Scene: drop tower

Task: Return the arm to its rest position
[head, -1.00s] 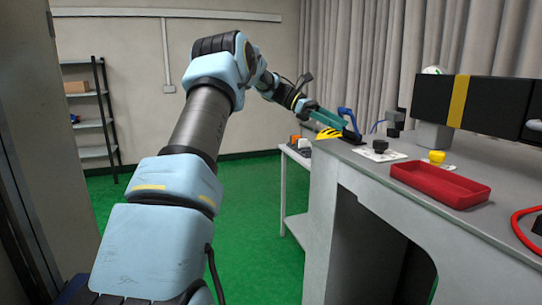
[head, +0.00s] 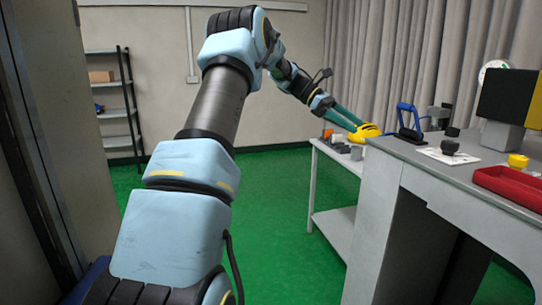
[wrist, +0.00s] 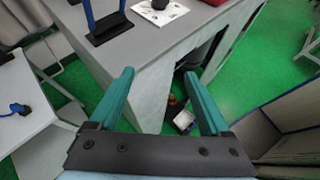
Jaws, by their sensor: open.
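My arm reaches forward from the bottom of the head view, with blue and grey links. My gripper (head: 345,118) has two long green fingers and points right toward the low white table, beside the grey workbench (head: 440,172). In the wrist view my gripper (wrist: 158,100) has its fingers wide apart with nothing between them. The bench's side panel and the green floor show beyond the fingers.
A red tray (head: 510,186), a yellow knob (head: 517,161) and a black knob (head: 449,146) are further right. A yellow helmet (head: 365,133) is by the white side table (head: 335,225). Green floor lies open at left.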

